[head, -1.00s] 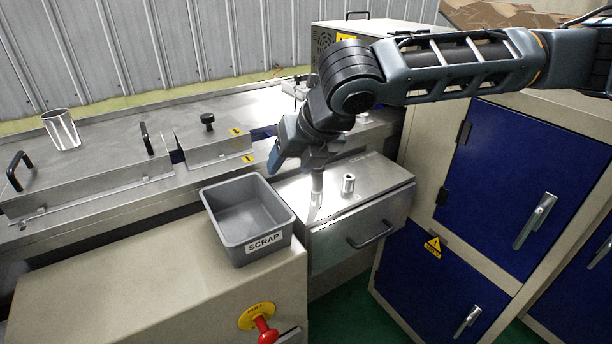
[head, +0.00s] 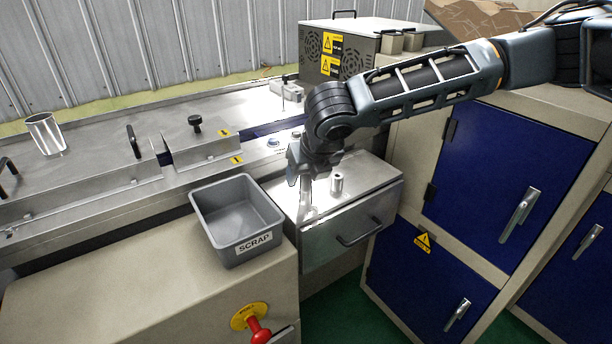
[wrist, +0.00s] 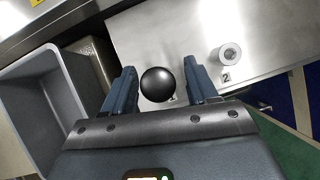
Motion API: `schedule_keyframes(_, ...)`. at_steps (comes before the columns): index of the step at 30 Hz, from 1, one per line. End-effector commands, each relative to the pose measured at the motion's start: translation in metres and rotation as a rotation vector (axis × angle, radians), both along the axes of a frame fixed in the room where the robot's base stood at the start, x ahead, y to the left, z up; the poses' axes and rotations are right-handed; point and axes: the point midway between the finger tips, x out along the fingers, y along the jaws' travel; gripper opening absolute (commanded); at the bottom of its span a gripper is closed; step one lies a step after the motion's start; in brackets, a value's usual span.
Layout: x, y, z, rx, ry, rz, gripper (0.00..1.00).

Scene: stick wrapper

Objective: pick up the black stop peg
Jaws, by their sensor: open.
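In the wrist view, a round black top (wrist: 157,84), which I take to be the black stop peg, sits between my two fingers, with small gaps on both sides. A marking beside it on the steel top is mostly hidden. My gripper (wrist: 159,68) is open, with one finger left and one right of the black top. In the head view my gripper (head: 304,183) points down over the left part of the steel drawer box. The black top cannot be made out there behind the gripper.
A hollow silver cylinder (head: 337,182) stands on the steel box top (head: 368,175), right of my gripper; it shows beside a "2" in the wrist view (wrist: 230,54). The grey SCRAP bin (head: 214,258) stands close on the left. Blue-door cabinets (head: 490,180) stand at right.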

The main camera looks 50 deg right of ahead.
Motion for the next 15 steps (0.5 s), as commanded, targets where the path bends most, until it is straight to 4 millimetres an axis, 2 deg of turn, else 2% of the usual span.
schedule_keyframes(7, 0.0009, 0.0, -0.0016, 0.001, 0.0, 0.0, 0.58)
schedule_keyframes(15, 0.0009, 0.0, -0.0013, 0.001, 0.0, 0.0, 0.32)
